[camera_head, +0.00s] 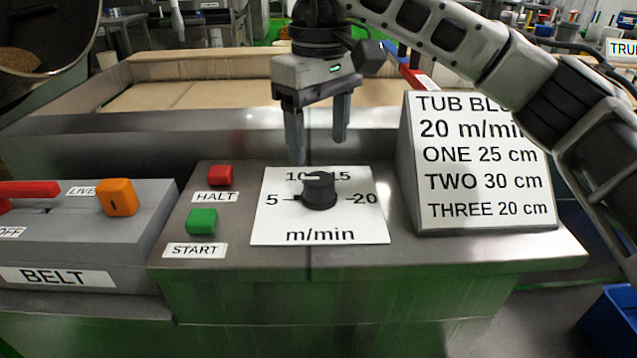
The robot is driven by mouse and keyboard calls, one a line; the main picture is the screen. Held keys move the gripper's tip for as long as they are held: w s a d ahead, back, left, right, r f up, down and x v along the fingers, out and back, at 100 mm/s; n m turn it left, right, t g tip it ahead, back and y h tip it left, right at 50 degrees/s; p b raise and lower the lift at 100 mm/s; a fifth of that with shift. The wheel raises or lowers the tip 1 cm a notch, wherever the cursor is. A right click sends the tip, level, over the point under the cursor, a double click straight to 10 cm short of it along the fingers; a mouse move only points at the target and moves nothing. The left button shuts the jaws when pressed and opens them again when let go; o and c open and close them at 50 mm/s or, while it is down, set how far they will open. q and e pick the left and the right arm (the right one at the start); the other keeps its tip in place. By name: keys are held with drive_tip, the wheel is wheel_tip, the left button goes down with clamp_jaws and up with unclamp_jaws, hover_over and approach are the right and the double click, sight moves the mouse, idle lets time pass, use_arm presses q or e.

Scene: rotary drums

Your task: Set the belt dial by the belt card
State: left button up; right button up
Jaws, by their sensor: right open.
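The belt dial is a black round knob (320,193) on a white plate (272,222) marked 5, 10, 15, 20 and m/min. A pale mark shows on the knob's top, but I cannot tell exactly which number it points at. The belt card (487,190) is a white sloped sign to the right. It reads "TUB BLU…", "20 m/min", "ONE 25 cm", "TWO 30 cm", "THREE 20 cm"; my right arm covers its upper right. My right gripper (318,152) is open and empty, pointing down above and behind the knob, apart from it. My left gripper is out of view.
Left of the dial are a red HALT button (220,175) and a green START button (202,220). Further left is a grey BELT box (135,240) with an orange block (117,197) by the LIVE label and a red handle (28,190). A tan belt (200,92) lies behind.

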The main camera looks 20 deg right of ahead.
sight(319, 178)
wheel_tip(319, 178, down, 8)
drive_tip(key=shift+r, duration=0.2)
drive_tip(key=c, duration=1)
